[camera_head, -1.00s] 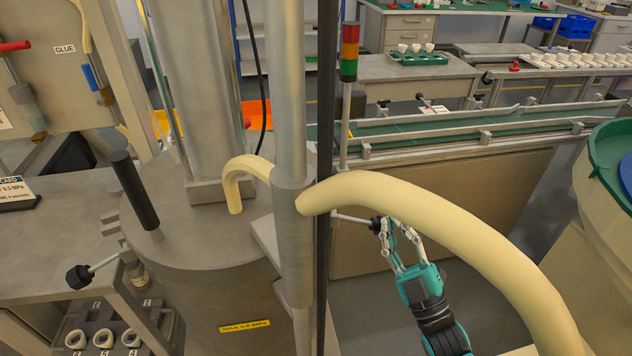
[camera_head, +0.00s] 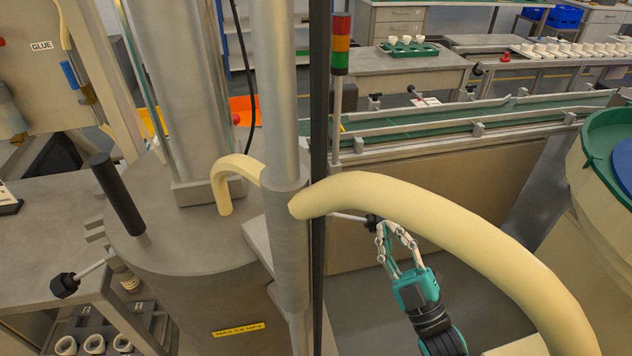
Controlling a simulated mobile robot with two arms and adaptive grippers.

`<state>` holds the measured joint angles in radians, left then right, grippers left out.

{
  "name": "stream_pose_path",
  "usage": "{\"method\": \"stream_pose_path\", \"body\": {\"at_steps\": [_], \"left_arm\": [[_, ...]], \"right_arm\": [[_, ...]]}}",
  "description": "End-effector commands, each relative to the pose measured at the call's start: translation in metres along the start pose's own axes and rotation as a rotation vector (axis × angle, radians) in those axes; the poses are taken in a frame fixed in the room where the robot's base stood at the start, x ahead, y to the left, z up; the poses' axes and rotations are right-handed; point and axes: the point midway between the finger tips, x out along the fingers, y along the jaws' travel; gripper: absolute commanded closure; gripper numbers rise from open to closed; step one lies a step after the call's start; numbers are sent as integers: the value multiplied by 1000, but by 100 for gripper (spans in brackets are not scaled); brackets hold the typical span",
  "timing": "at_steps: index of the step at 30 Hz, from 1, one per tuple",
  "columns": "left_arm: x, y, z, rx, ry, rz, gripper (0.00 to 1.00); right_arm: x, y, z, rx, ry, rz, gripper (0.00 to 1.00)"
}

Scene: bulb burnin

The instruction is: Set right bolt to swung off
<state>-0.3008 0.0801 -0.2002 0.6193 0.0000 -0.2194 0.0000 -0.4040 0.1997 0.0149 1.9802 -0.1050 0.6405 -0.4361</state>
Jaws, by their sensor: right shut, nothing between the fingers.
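The right bolt is a thin metal rod with a black knob (camera_head: 372,220). It sticks out to the right from behind the dark post, roughly level, below the cream curved tube. My right gripper (camera_head: 385,232), teal with grey fingers, is at the knob with its fingertips close beside or just below it; I cannot tell whether they touch. It is shut with nothing between its fingers. A similar bolt with a black knob (camera_head: 65,285) sticks out at the left side of the grey vessel (camera_head: 190,270). My left gripper is not in view.
The thick cream tube (camera_head: 440,210) arches over my right gripper. A metal column (camera_head: 285,150) and dark post (camera_head: 319,170) stand left of it. A green conveyor (camera_head: 440,130) runs behind. A green-rimmed bowl (camera_head: 600,160) is at right. Open floor lies between.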

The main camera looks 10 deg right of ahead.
Motion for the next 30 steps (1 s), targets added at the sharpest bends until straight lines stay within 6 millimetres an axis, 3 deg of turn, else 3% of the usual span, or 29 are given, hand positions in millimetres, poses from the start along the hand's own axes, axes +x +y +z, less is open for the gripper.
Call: {"method": "stream_pose_path", "body": {"at_steps": [11,24,30], "left_arm": [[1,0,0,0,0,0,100],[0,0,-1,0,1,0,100],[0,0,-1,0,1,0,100]], "right_arm": [[-16,-6,6,3,-21,-14,100],[-101,-1,0,-1,-6,-4,100],[-119,0,-1,-2,0,0,100]]}}
